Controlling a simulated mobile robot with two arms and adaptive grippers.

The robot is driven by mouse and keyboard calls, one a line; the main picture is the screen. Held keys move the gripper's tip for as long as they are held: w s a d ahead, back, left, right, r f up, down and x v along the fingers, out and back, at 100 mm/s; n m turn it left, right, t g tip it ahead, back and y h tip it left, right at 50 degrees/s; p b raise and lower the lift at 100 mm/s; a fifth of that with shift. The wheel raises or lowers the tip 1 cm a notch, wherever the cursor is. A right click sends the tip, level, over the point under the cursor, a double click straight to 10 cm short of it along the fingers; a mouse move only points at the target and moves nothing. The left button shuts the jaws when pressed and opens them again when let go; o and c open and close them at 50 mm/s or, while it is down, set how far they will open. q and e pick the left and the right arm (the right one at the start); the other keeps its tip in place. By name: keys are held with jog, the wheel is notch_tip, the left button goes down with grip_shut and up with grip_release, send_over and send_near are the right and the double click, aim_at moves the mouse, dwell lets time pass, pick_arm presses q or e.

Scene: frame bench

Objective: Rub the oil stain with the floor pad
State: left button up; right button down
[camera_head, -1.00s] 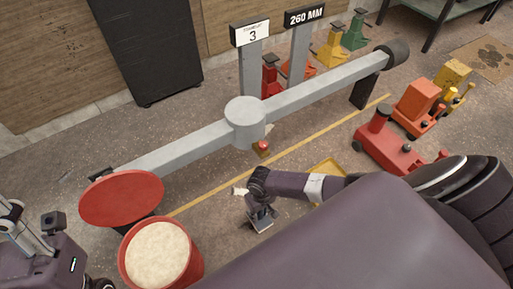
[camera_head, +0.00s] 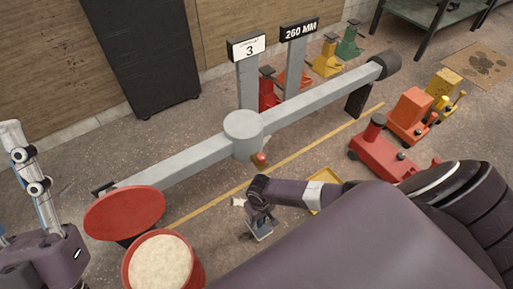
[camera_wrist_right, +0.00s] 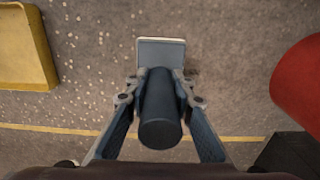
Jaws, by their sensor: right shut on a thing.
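The floor pad (camera_head: 261,231) is a small grey block with a thick dark handle, low over or on the concrete floor in the head view. My right gripper (camera_head: 258,209) is shut on its handle. In the right wrist view the fingers close around the dark handle (camera_wrist_right: 160,108), and the grey pad plate (camera_wrist_right: 160,53) lies beyond it. I cannot tell whether the plate touches the floor. Dark blotches mark a tan mat (camera_head: 464,59) at the far right. No oil stain is clear by the pad; the pad or gripper may hide it.
A grey beam (camera_head: 317,97) with a round hub (camera_head: 243,128) stands behind the pad. A red bucket (camera_head: 190,272) with pale contents and a red disc (camera_head: 124,211) are at front left. A yellow tray (camera_head: 325,178) and red cart (camera_head: 377,155) stand to the right.

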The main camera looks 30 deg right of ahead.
jog(key=shift+r+p, duration=0.7)
jog(key=shift+p, duration=0.05)
pick_arm(q)
jog(key=w+f+g+y, duration=0.1)
jog(key=w+f+g, duration=0.3)
jog(key=w+f, duration=0.2)
jog(key=shift+w+d+f+g+y, duration=0.25)
jog(key=shift+w+f+g+y, duration=0.15)
jog(key=shift+f, duration=0.25)
pick_arm(e)
jog(key=shift+r, duration=0.1)
